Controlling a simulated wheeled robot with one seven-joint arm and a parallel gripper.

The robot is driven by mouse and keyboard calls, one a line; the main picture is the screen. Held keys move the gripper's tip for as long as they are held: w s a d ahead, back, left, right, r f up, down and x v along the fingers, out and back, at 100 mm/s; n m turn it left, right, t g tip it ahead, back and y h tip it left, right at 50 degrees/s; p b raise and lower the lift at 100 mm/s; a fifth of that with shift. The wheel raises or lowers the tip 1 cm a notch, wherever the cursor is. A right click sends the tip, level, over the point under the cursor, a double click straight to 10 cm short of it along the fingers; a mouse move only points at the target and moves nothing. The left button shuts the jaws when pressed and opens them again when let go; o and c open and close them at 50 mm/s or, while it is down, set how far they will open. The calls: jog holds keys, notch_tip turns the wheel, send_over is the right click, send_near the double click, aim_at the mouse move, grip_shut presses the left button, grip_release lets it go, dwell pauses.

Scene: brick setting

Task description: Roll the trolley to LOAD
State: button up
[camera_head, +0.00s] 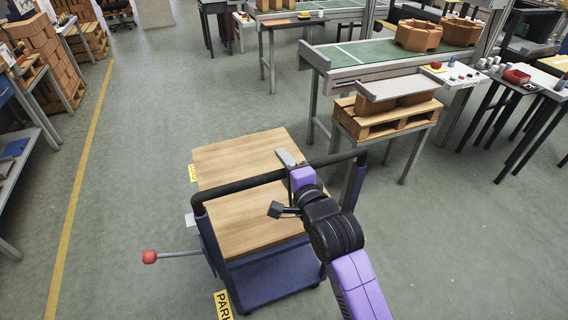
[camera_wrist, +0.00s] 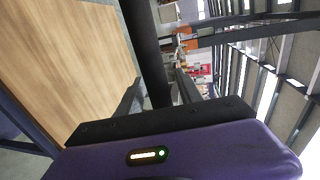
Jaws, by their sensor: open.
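The trolley (camera_head: 240,157) stands in the middle of the head view, with a light wooden top, a dark blue frame and a lower shelf. A black handle bar (camera_head: 240,184) crosses its near side; in the wrist view the bar (camera_wrist: 147,45) runs up from the gripper. My gripper (camera_head: 291,166) is open at the right part of the bar, with the bar seemingly between its fingers; contact cannot be told. A lever with a red knob (camera_head: 149,257) sticks out at the trolley's left. A small yellow sign (camera_head: 193,173), hard to read, lies at the trolley's left edge.
A yellow sign reading "PAR…" (camera_head: 222,304) lies by the trolley's near left foot. A stand with a pallet (camera_head: 385,118) and a conveyor (camera_head: 375,52) are at the right. Brick pallets (camera_head: 45,50) stand far left. Floor between the yellow line (camera_head: 75,190) and trolley is clear.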

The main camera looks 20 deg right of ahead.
jog(key=shift+w, duration=0.1)
grip_shut()
jog(key=shift+f, duration=0.1)
dwell(1.3)
